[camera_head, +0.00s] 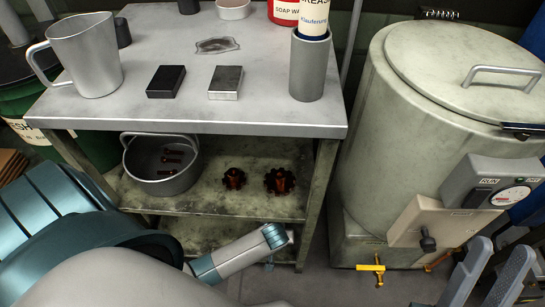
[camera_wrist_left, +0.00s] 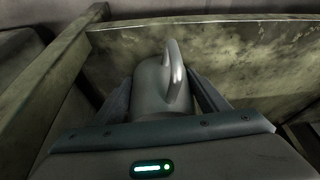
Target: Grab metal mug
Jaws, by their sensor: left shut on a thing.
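In the left wrist view, a grey metal mug (camera_wrist_left: 153,93) with a curved handle (camera_wrist_left: 174,75) sits between the fingers of my left gripper (camera_wrist_left: 165,95), which is shut on it. The fingers press on both sides and the handle stands toward the top. In the head view, my left gripper is hidden behind my teal and grey arm. A larger metal mug or jug (camera_head: 92,58) stands upright at the table's left end, with its handle to the left and no gripper near it. My right gripper (camera_head: 500,248) is at the lower right, empty, its fingers apart.
The metal table (camera_head: 250,115) holds a black block (camera_head: 166,81), a silver block (camera_head: 226,82) and a grey cylinder (camera_head: 307,68). Its lower shelf (camera_head: 225,202) holds a pot (camera_head: 165,185) and two dark gears. A large lidded tank (camera_head: 385,150) stands to the right.

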